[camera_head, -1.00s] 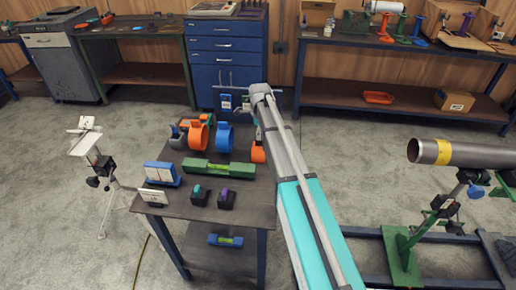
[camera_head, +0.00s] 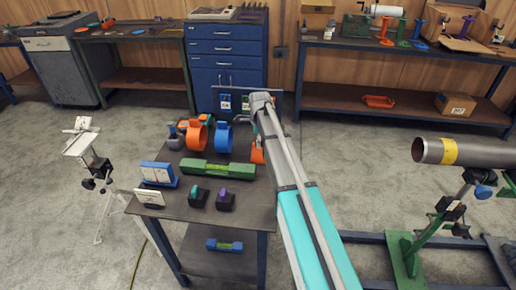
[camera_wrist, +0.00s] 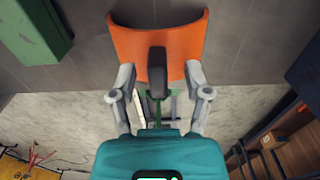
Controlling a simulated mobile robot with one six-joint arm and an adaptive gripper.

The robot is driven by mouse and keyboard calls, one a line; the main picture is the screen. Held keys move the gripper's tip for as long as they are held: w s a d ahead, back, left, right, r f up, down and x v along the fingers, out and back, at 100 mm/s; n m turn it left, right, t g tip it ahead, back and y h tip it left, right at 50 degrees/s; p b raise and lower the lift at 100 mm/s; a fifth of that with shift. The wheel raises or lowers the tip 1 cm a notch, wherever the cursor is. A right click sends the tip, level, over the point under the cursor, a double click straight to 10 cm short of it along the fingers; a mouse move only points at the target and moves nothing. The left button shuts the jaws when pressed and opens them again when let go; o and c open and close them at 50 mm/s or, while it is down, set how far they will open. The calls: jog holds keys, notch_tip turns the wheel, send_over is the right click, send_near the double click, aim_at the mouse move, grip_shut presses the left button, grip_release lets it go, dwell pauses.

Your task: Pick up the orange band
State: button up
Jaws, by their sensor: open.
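The orange band (camera_wrist: 185,38) is a curved sheet at the top middle of the wrist view, on the grey tabletop. A dark upright grip (camera_wrist: 157,72) stands in front of its middle. My gripper (camera_wrist: 159,80) is open, with one finger on each side of the dark grip. I cannot tell whether either finger touches it. In the head view, the orange band (camera_head: 257,154) shows as a small piece at the table's right edge, partly behind my arm. My gripper is mostly hidden by my own arm there.
The table (camera_head: 170,208) also holds a green block (camera_head: 218,169), an orange ring (camera_head: 197,134), a blue ring (camera_head: 223,137) and small dark-based parts (camera_head: 198,196). A steel pipe (camera_head: 480,154) on a stand is at the right. Floor shows between table and pipe.

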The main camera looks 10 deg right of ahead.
grip_shut()
dwell(0.4)
jog(key=shift+r, duration=0.1)
notch_tip(320, 180, up, 3)
jog(key=p, duration=0.3)
jog(key=s+d+r+p, duration=0.5)
jog(key=s+r+p, duration=0.4)
jog(key=s, duration=0.4)
jog(key=shift+r+p, duration=0.4)
jog(key=shift+p, duration=0.1)
jog(key=shift+s, duration=0.1)
dwell(0.7)
